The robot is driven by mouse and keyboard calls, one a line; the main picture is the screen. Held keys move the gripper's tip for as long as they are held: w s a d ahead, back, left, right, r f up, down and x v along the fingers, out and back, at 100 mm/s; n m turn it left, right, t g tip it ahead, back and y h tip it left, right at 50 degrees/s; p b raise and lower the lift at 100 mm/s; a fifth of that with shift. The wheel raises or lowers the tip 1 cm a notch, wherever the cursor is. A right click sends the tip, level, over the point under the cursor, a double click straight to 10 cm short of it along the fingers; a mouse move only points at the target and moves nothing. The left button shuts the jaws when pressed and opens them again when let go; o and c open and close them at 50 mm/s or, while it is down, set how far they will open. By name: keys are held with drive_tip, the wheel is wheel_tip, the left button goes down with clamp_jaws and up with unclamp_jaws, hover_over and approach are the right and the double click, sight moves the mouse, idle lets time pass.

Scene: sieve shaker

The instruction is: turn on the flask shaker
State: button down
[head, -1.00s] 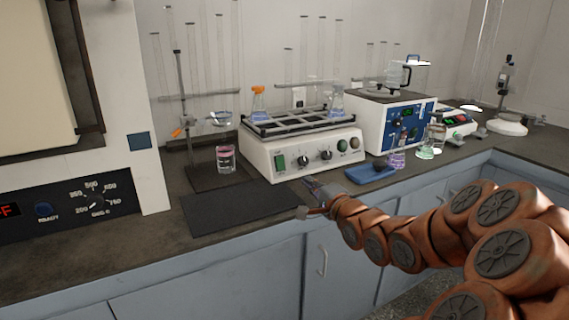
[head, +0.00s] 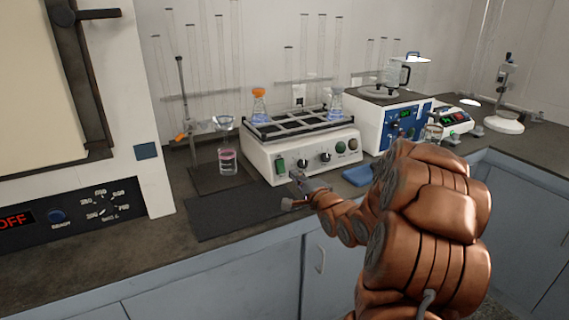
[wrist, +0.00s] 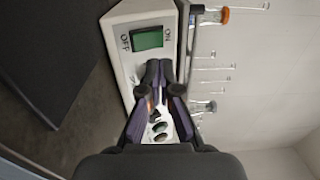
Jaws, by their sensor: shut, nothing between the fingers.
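The flask shaker (head: 318,160) is a white box on the bench with a black rack on top and knobs on its front. Two flasks stand in the rack, one orange-capped (head: 259,103) and one with blue liquid (head: 336,108). Its green rocker switch (head: 280,165) is at the left of the front panel. The switch also shows in the wrist view (wrist: 148,40), between the labels ON and OFF. My gripper (head: 294,176) is just in front of the panel, near the switch. In the wrist view its fingers (wrist: 160,66) are together and empty, close beside the switch; contact cannot be told.
A dark mat (head: 245,212) lies on the bench before the shaker. A beaker with pink liquid (head: 228,162) and a stand are to the left. A blue tray (head: 357,175) and a blue-fronted device (head: 400,125) are to the right. An oven with an OFF display is far left.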

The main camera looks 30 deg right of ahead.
sight(281, 162)
drive_tip(key=shift+w+d, duration=0.15)
drive_tip(key=shift+w, duration=1.6)
drive_tip(key=shift+w+d, duration=0.15)
drive_tip(key=shift+w, duration=1.6)
